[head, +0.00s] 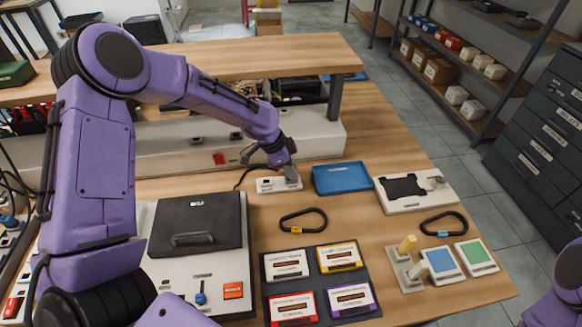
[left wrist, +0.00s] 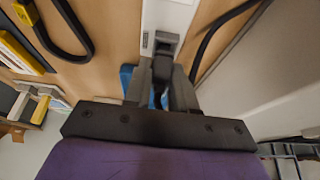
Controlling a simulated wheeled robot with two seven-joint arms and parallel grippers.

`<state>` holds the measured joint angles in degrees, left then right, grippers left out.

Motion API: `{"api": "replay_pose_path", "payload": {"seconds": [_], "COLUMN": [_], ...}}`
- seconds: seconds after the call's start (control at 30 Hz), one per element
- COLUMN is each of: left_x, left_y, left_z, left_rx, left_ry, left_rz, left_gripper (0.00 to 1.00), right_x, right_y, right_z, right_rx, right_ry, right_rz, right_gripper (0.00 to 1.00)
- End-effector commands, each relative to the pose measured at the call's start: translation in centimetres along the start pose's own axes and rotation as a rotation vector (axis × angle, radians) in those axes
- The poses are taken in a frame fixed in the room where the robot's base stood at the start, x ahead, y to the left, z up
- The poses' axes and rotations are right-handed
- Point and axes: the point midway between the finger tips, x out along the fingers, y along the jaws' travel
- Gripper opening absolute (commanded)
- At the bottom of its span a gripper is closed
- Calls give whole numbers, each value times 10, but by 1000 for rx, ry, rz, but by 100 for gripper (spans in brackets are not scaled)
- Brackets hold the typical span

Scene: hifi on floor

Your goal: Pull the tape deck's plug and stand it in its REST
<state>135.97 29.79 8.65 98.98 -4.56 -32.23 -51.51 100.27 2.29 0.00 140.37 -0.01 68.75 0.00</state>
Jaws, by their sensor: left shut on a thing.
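My left gripper (head: 283,166) reaches down at the small white block (head: 278,185) on the bench, behind the black-lidded deck (head: 197,222). In the left wrist view its fingers (left wrist: 164,80) are closed around a dark plug (left wrist: 163,66), at the end of the white block (left wrist: 167,14). I cannot tell whether the plug is still seated in it. A black cord (head: 242,176) runs left from near the block. The plug is hidden behind the gripper in the head view. No lettering reading REST is legible. My right gripper is out of view.
A blue tray (head: 341,178) lies just right of the white block. Two black loops (head: 303,221) (head: 444,224), a mat (head: 268,265) with several cassettes, and a white panel (head: 412,203) lie nearby. A raised wooden shelf (head: 230,62) stands behind.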

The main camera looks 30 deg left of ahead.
Motion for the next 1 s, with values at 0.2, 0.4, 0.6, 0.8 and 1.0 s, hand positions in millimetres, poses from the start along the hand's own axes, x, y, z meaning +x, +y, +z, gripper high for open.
{"api": "replay_pose_path", "payload": {"seconds": [0.2, 0.4, 0.6, 0.8, 1.0], "left_x": [3, 5, 7, 8, 8], "left_y": [0, 0, 0, 0, 0], "left_z": [1, 2, 3, 3, 3], "left_rx": [0, 0, 0, 0, 0], "left_ry": [0, 0, 0, 0, 0], "left_rz": [0, 0, 0, 0, 0], "left_gripper": [0, 0, 0, 0, 0], "right_x": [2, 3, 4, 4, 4], "right_y": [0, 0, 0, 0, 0], "right_z": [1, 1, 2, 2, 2], "right_rx": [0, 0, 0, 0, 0], "right_ry": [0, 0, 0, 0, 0], "right_rz": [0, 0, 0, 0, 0], "right_gripper": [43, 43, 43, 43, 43]}}
